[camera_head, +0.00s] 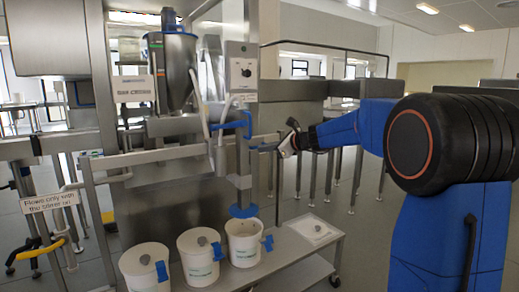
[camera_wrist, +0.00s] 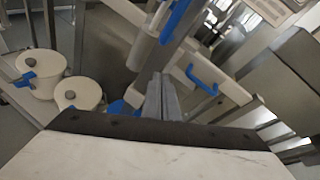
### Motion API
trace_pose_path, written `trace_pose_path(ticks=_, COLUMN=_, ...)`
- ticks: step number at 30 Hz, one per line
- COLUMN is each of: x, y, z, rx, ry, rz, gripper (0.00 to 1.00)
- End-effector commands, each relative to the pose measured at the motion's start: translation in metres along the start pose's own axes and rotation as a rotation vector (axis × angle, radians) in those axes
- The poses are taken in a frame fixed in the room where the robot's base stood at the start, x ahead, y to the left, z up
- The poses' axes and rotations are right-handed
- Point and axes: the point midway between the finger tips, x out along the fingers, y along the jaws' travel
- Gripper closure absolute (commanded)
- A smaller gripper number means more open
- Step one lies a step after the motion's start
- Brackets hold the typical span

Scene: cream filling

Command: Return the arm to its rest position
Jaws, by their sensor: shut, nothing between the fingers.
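My arm reaches in from the right in the head view. Its blue and black links cover the right side, and my gripper (camera_head: 266,147) points left toward the steel filling machine. In the wrist view my gripper (camera_wrist: 157,80) shows as two grey fingers close together, shut with nothing between them. The blue handle (camera_head: 236,124) on the machine is close to the fingertips in the head view. In the wrist view the blue handle (camera_wrist: 201,80) is to the right of the fingers and apart from them.
White buckets stand on a low steel bench: left (camera_head: 146,268) and middle (camera_head: 200,256) with lids, right (camera_head: 243,246) under the blue nozzle (camera_head: 243,211). A steel hopper (camera_head: 170,75) is above. A sign (camera_head: 50,202) hangs at the left. Floor at the right back looks clear.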

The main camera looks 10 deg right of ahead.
Motion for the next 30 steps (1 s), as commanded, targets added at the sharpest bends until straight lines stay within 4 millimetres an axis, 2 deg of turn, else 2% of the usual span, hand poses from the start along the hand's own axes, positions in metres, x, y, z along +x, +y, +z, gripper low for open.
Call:
trace_pose_path(ticks=3, x=-0.022, y=-0.001, z=0.000, rx=0.000, ry=0.000, rz=-0.003, gripper=1.00)
trace_pose_path(ticks=9, x=-0.049, y=0.000, z=-0.001, rx=0.001, ry=0.001, rz=-0.002, gripper=1.00)
trace_pose_path(ticks=14, x=-0.059, y=0.002, z=0.000, rx=-0.003, ry=0.001, rz=0.002, gripper=1.00)
trace_pose_path(ticks=17, x=-0.066, y=0.013, z=0.001, rx=-0.044, ry=0.014, rz=0.016, gripper=1.00)
trace_pose_path(ticks=20, x=-0.076, y=0.042, z=0.000, rx=-0.147, ry=0.045, rz=0.052, gripper=1.00)
trace_pose_path(ticks=26, x=-0.114, y=0.128, z=-0.014, rx=-0.483, ry=0.139, rz=0.182, gripper=1.00)
trace_pose_path(ticks=30, x=-0.145, y=0.185, z=-0.033, rx=-0.730, ry=0.197, rz=0.285, gripper=1.00)
